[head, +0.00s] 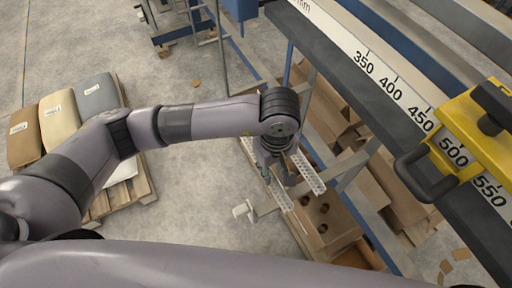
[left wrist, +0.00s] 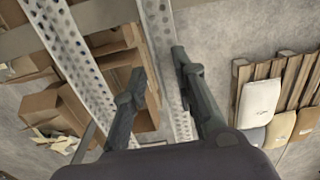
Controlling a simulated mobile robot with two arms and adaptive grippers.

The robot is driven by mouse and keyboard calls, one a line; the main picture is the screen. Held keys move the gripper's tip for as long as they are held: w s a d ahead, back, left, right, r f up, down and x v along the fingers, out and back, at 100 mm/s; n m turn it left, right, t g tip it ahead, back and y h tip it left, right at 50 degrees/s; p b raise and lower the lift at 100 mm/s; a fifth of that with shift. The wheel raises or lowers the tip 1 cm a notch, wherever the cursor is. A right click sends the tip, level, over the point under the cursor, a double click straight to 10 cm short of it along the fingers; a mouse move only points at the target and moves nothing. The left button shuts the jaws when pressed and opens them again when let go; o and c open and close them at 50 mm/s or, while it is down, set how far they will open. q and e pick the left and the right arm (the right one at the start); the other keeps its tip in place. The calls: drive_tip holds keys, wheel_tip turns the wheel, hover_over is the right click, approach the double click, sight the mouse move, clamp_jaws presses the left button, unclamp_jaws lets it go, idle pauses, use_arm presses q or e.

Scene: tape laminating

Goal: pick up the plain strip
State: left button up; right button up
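Two narrow, pale metal strips with dotted or perforated faces lie side by side. In the head view, one strip (head: 282,197) is on the left and the other (head: 308,172) on the right. My left gripper (head: 272,178) points down at the left strip. In the left wrist view my left gripper (left wrist: 158,64) is open, its fingers apart, with the nearer strip (left wrist: 154,28) running between them. The other strip (left wrist: 66,45) lies to the left there. I cannot tell which is the plain one, or whether the fingers touch the strip. My right gripper is out of view.
Cardboard boxes (head: 326,218) lie below the strips. A dark bench edge with a ruler (head: 379,80) and a yellow handled device (head: 478,130) are at right. A pallet with sacks (head: 58,122) stands at left. Blue and grey frame bars are near the arm.

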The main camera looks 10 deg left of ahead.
use_arm(q)
clamp_jaws()
drive_tip(key=shift+r, duration=0.15)
idle(0.6)
